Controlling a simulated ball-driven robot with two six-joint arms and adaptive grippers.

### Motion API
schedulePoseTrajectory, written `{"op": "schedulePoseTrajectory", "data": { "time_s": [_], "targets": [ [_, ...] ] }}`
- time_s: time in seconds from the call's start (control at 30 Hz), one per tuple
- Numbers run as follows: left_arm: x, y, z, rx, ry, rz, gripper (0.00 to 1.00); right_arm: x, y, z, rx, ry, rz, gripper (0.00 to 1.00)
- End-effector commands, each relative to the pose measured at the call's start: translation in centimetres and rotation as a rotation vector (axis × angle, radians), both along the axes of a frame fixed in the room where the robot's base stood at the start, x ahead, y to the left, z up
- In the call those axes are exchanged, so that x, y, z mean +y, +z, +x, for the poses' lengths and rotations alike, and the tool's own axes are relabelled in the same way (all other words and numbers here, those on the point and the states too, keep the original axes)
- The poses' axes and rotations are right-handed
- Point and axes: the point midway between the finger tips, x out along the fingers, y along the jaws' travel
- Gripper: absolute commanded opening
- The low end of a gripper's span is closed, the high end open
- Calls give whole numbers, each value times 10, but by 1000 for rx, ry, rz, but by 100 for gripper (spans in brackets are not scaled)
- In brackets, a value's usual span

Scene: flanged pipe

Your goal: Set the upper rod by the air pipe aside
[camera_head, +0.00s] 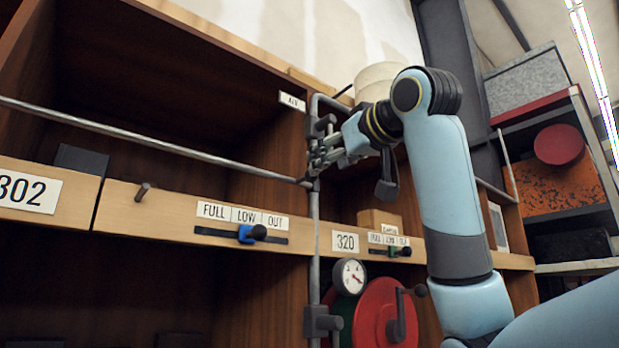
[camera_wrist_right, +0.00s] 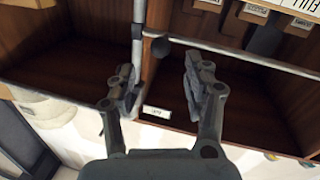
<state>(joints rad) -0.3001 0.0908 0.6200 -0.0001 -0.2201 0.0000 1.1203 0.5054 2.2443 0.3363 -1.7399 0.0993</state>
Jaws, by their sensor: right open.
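The air pipe (camera_head: 314,225) is a grey upright pipe with dark fittings, running up past the shelf front; it also shows in the right wrist view (camera_wrist_right: 138,35). A short thin dark rod (camera_head: 343,90) sticks out near the pipe's top, beside the "AIR" label (camera_head: 292,101). My right gripper (camera_head: 318,156) is open beside the pipe, below that rod, with nothing visibly held. In the right wrist view its fingers (camera_wrist_right: 159,64) are spread apart. A dark round end (camera_wrist_right: 160,47) shows between them beside the pipe; whether it belongs to the rod I cannot tell. My left gripper is out of view.
A long metal bar (camera_head: 150,142) crosses the left bay to the pipe. A peg (camera_head: 143,190) and a blue slider (camera_head: 248,234) stand out from the shelf front. A gauge (camera_head: 349,277) and red reel (camera_head: 380,312) are below.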

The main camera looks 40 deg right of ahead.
Motion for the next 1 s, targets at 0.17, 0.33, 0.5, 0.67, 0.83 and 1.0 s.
{"op": "schedulePoseTrajectory", "data": {
  "time_s": [0.17, 0.33, 0.5, 0.67, 0.83, 1.0],
  "targets": [
    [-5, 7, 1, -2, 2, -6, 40, -4, 1, 37, 4, 3, 3, 51],
    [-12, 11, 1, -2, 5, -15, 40, -7, 0, 65, 3, 2, 2, 51],
    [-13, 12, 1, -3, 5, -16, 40, -9, 0, 78, 2, 2, -1, 51],
    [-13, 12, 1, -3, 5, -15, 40, -9, -1, 80, 1, 2, -1, 51],
    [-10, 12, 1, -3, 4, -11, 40, -9, -1, 80, 2, 2, -1, 46],
    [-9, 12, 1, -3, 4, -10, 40, -9, -1, 80, 2, 1, -1, 23]
  ]
}}
